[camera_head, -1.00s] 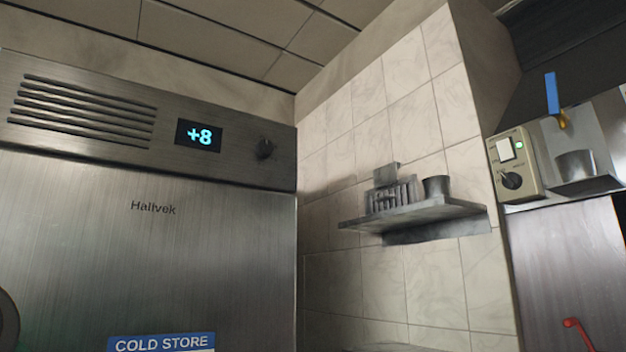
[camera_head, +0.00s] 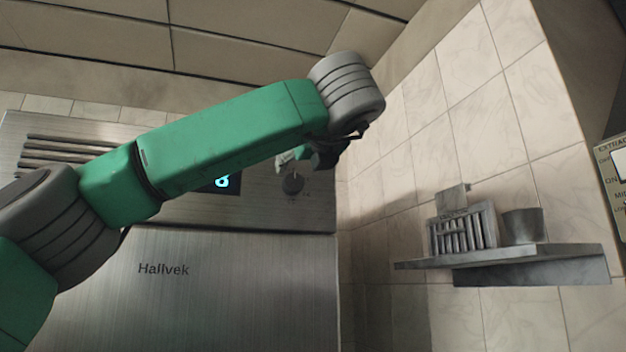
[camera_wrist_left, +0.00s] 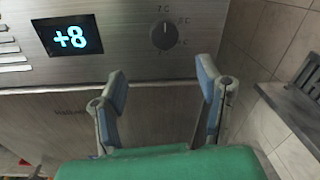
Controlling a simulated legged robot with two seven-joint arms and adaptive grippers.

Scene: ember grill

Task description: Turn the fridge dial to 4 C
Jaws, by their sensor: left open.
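The fridge dial (camera_head: 293,184) is a dark round knob on the steel upper panel of the fridge (camera_head: 200,300). In the left wrist view the dial (camera_wrist_left: 164,35) has small temperature marks around it, and its pointer line points roughly up. In the head view the left gripper (camera_head: 308,156) is partly hidden near the dial. My right gripper is not in view.
A tiled wall (camera_head: 450,120) meets the fridge on the right. A metal wall shelf (camera_head: 510,257) there holds a slotted rack (camera_head: 465,230) and a cup (camera_head: 523,225). A control box (camera_head: 615,175) shows at the right edge.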

